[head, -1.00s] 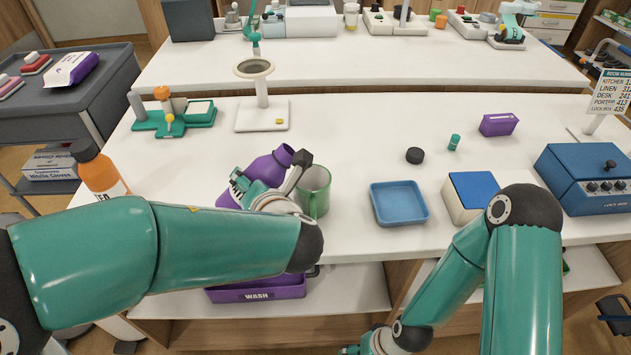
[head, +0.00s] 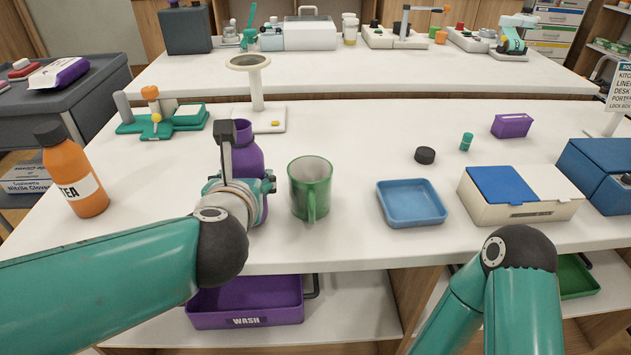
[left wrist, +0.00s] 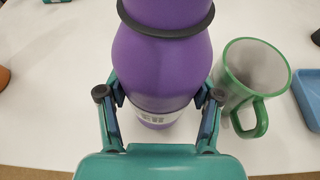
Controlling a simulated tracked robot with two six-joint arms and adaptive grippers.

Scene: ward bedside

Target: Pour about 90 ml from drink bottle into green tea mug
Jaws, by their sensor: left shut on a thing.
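The purple drink bottle (head: 247,157) stands about upright just left of the green tea mug (head: 311,186). Its mouth is open, with no cap on it. My left gripper (head: 240,187) is shut on the bottle's body, which also fills the middle of the left wrist view (left wrist: 160,65). I cannot tell whether the bottle's base touches the table. The mug is upright, apart from the bottle, its handle toward me; it also shows in the left wrist view (left wrist: 252,72). I cannot make out liquid inside. My right gripper is out of view; only its arm shows.
An orange tea bottle (head: 73,170) stands at the left. A blue tray (head: 411,204) and a blue-and-white box (head: 517,194) are right of the mug. A black cap (head: 425,155) lies behind the tray. A stand with a ring (head: 258,90) is behind the bottle.

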